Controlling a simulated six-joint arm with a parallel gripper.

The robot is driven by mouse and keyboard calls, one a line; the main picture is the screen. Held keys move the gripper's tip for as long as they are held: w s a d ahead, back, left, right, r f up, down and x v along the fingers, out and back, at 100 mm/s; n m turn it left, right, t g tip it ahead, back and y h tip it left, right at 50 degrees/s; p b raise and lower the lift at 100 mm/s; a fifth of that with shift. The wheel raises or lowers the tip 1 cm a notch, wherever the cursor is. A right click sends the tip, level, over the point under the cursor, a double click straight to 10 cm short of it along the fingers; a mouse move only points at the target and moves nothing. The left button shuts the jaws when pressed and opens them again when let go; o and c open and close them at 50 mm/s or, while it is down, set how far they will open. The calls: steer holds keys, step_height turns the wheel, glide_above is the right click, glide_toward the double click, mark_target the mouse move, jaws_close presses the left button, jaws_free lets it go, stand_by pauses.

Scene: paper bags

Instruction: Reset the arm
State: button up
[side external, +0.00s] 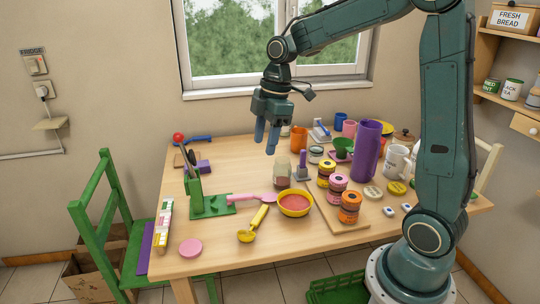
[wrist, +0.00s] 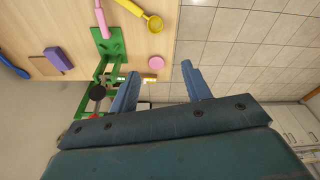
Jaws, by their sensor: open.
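My gripper (side external: 267,136) hangs in the air above the back middle of the wooden table (side external: 238,255), with its fingers pointing down in the side external view. In the wrist view my gripper (wrist: 160,88) shows two blue fingers spread apart with nothing between them. It touches nothing on the table. The arm rises from its base at the right and bends over the table.
Below stand a glass jar (side external: 282,173), a red-filled yellow bowl (side external: 295,203), a green stand (side external: 200,200) and a tall purple pitcher (side external: 367,150). Several small jars stand at the right. A green chair (side external: 105,215) is at the left, a window (side external: 230,40) behind.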

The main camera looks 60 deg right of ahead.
steer(key=s+a+r+m+t+h, duration=0.1)
steer(key=s+a+r+m+t, duration=0.1)
steer(key=s+m, duration=0.4)
steer(key=s+a+r+m+t, duration=0.2)
steer(key=s+a+r+m, duration=0.1)
steer(key=s, duration=1.1)
steer(key=shift+s+a+m+h, duration=0.35)
steer(key=shift+a+m, duration=0.35)
steer(key=shift+m, duration=0.7)
steer(key=shift+w, duration=0.1)
